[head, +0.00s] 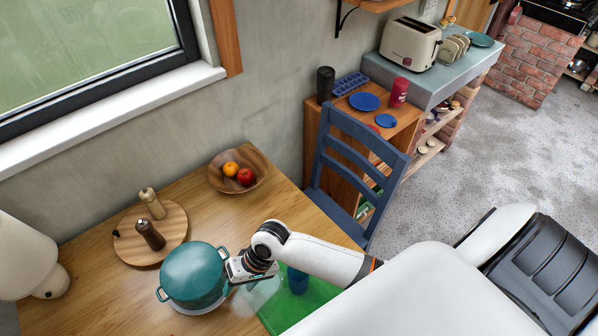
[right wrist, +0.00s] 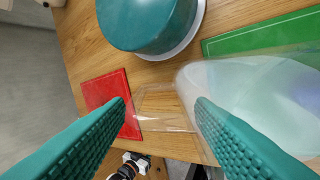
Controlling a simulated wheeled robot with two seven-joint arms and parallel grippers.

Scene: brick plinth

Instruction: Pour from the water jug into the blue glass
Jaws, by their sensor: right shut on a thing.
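The water jug (head: 262,294) is clear and faint in the head view, just below and right of my right gripper (head: 238,270). In the right wrist view its clear body (right wrist: 245,95) and handle (right wrist: 163,108) show, with the teal fingers (right wrist: 162,118) on either side of the handle. The right gripper is shut on the jug; I cannot tell its exact tilt. The blue glass (head: 297,281) stands on the green board (head: 316,294), right of the jug and partly hidden by my right arm.
A teal pot (head: 193,272) stands close left of the right gripper. A red mat (right wrist: 102,91) lies near the table edge. A blue chair (head: 349,150) stands behind.

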